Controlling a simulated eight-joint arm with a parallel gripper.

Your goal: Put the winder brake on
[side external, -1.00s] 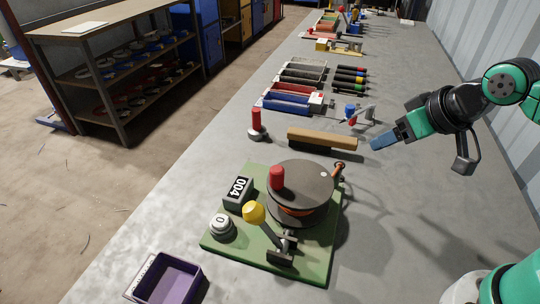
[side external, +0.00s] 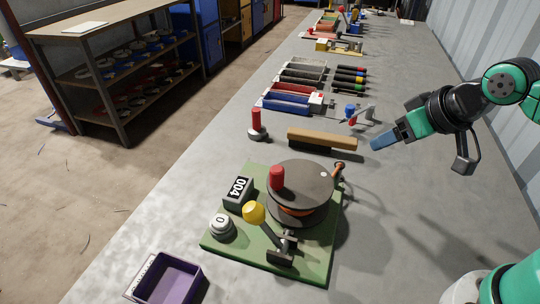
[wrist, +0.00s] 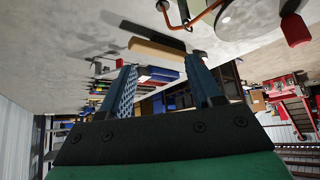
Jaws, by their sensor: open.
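The winder has a round grey drum (side external: 310,183) with a red knob (side external: 277,178) on a green base (side external: 225,245). A lever with a yellow ball (side external: 254,212) stands tilted at the base's front edge, by a dark bracket (side external: 282,252); it looks like the brake. Part of the drum (wrist: 240,18) and the red knob (wrist: 292,28) show at the top right of the wrist view. My gripper (side external: 378,143) is beyond the winder, to its right, above the table and apart from everything. In the wrist view its blue fingers (wrist: 162,65) are spread and empty.
A black counter (side external: 238,190) reading 004 and a white button (side external: 222,226) marked 0 sit on the base. A brown-topped brush or bar (side external: 322,139) lies behind the drum. A purple tray (side external: 170,280) is at front left. Table right of the winder is clear.

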